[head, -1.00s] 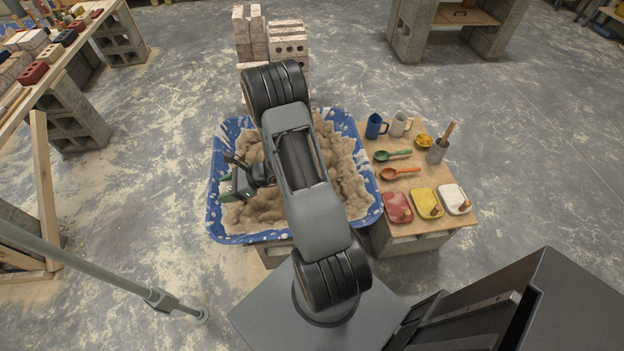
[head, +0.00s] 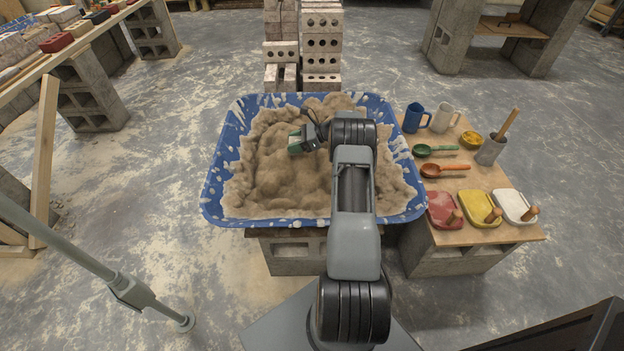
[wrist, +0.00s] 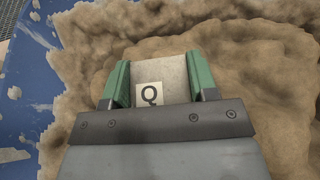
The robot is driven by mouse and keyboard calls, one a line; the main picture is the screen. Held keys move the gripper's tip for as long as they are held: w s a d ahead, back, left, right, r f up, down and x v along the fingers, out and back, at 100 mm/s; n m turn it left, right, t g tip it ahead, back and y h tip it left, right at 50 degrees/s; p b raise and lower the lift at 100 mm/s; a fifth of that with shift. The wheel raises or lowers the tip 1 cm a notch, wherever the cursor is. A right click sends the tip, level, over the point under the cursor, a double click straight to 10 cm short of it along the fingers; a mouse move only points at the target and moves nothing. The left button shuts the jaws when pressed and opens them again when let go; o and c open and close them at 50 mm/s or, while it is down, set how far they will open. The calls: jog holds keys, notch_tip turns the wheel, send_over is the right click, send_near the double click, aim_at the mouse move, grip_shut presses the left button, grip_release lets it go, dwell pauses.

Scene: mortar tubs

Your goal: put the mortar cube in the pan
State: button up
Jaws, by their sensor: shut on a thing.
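My gripper (head: 298,143) is over the mortar heap in the blue tub, near the tub's middle. In the wrist view its green fingers (wrist: 161,85) are shut on a pale mortar cube (wrist: 172,70) with a white label reading "Q". In the head view the cube is hardly visible at the fingers. How high it is above the mortar is hard to tell. Red (head: 443,209), yellow (head: 480,208) and white (head: 514,205) shallow dishes with wooden handles sit on the board at the right; I cannot tell whether one is the pan.
The blue tub (head: 213,190) is full of lumpy mortar and stands on blocks. On the board (head: 460,239) are a blue mug (head: 416,118), a white mug (head: 444,118), green and orange spoons, a yellow bowl and a grey pot. Brick stacks (head: 321,55) stand behind the tub.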

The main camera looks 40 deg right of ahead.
jog(key=shift+d+f+b, duration=0.45)
jog(key=shift+d+f, duration=0.1)
jog(key=shift+f, duration=0.2)
jog(key=a+f+b, duration=0.1)
jog(key=a+f, duration=0.1)
jog(key=a, duration=0.1)
jog(key=s+a+f+b, duration=0.1)
jog(key=a+f, duration=0.2)
jog(key=a, duration=0.1)
jog(key=s+a+f+b, duration=0.1)
jog(key=a+f, duration=0.1)
jog(key=a, duration=0.2)
jog(key=shift+s+a+f, duration=0.25)
jog(key=shift+f, duration=0.1)
jog(key=shift+s+a+f+b, duration=0.1)
jog(key=shift+a+f+b, duration=0.35)
jog(key=shift+a+f, duration=0.15)
jog(key=f, duration=0.1)
jog(key=f+b, duration=0.2)
jog(key=f, duration=0.1)
jog(key=shift+s+a, duration=0.1)
jog(key=shift+a, duration=0.15)
jog(key=shift+r, duration=0.1)
jog(key=o, duration=1.1)
